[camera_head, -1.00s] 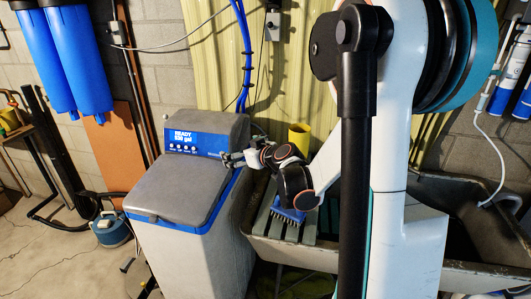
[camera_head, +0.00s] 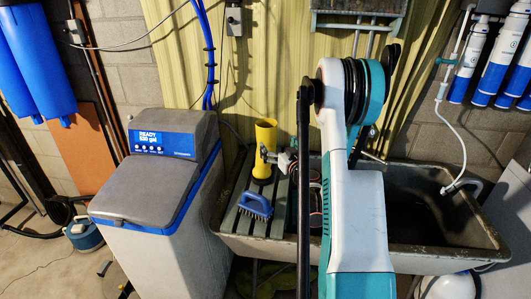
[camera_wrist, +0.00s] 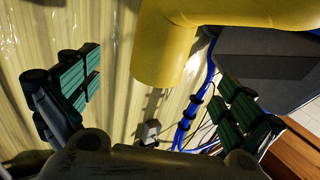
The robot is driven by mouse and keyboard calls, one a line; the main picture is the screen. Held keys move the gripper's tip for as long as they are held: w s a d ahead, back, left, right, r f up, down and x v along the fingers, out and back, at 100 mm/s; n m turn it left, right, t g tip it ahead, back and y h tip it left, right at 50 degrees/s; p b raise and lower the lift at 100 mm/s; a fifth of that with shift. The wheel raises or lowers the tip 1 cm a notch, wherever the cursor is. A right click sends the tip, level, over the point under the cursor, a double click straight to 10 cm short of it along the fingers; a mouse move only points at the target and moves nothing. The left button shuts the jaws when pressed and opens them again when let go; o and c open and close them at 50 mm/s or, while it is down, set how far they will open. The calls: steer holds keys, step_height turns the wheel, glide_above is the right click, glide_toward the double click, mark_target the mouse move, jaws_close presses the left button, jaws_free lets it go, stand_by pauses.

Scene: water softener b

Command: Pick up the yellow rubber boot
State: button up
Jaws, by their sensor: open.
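The yellow rubber boot (camera_head: 265,136) stands upright on the slatted board at the sink's left end, against the ribbed yellow wall. My gripper (camera_head: 268,154) is at the boot's front right side in the head view, and its fingers partly cover the boot. In the wrist view the boot (camera_wrist: 166,48) fills the top middle and runs off the top edge. Nothing is held. I cannot tell whether a finger touches the boot.
A blue brush (camera_head: 256,205) lies on the slatted board (camera_head: 240,226) in front of the boot. The water softener (camera_head: 150,190) stands close on the left. The stone sink basin (camera_head: 440,205) lies to the right. Blue hoses (camera_head: 207,60) run down the wall behind.

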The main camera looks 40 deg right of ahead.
mark_target(270, 136)
steer(key=x, duration=0.3)
steer(key=shift+a+f, duration=0.1)
steer(key=shift+f, duration=0.1)
steer(key=shift+r+b+x, duration=0.15)
steer(key=shift+b+x, duration=0.4)
steer(key=shift+x, duration=1)
steer(key=shift+r+b+x, duration=0.1)
steer(key=shift+b+x, duration=0.4)
steer(key=shift+x, duration=1.1)
steer(key=c, duration=1.9)
steer(key=shift+r, duration=0.1)
